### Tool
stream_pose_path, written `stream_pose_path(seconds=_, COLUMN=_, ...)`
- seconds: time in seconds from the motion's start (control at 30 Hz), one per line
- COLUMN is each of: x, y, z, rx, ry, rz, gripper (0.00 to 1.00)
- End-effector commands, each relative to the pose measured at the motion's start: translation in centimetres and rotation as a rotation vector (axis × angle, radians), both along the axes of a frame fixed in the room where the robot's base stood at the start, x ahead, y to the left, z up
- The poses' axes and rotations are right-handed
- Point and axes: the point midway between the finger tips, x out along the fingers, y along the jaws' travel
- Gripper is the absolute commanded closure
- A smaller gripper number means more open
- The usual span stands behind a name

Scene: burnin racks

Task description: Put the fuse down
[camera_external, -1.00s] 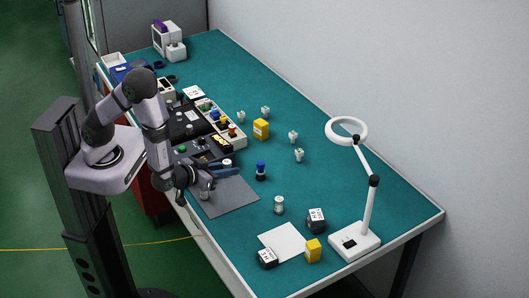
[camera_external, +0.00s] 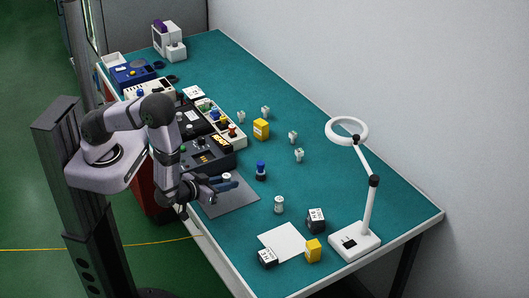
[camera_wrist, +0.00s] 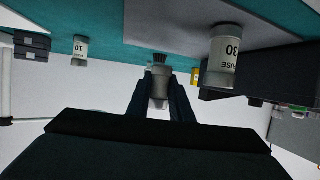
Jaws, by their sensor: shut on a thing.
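My gripper (camera_external: 222,185) is low over the front part of the grey mat (camera_external: 240,200). In the wrist view my gripper (camera_wrist: 160,82) is shut on a grey cylindrical fuse (camera_wrist: 159,88) between its dark fingers. The held fuse's label is not visible, and I cannot tell whether it touches the mat. A white fuse marked 30 (camera_wrist: 224,48) stands beside the fingers, right in the wrist view. A white fuse shows by the fingertips in the external view (camera_external: 227,177); I cannot tell which one it is. The fuse marked 10 (camera_wrist: 81,48) stands farther off, also in the external view (camera_external: 279,205).
A blue-topped part (camera_external: 260,170) stands just beyond the mat. A dark equipment box (camera_external: 215,157) borders the mat's far side. The table beyond the mat has free room.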

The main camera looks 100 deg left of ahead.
Motion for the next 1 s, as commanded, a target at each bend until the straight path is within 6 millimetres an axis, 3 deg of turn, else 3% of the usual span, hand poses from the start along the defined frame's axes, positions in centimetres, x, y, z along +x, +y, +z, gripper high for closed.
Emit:
stream_pose_path(seconds=0.23, x=-0.1, y=0.0, z=-0.5, rx=0.001, ry=0.002, rz=-0.001, gripper=1.0)
stream_pose_path(seconds=0.6, x=0.0, y=0.0, z=-3.5, rx=0.001, ry=0.0, rz=-0.001, gripper=1.0)
stream_pose_path(seconds=1.0, x=0.0, y=0.0, z=-3.9, rx=0.0, ry=0.0, rz=-0.001, gripper=1.0)
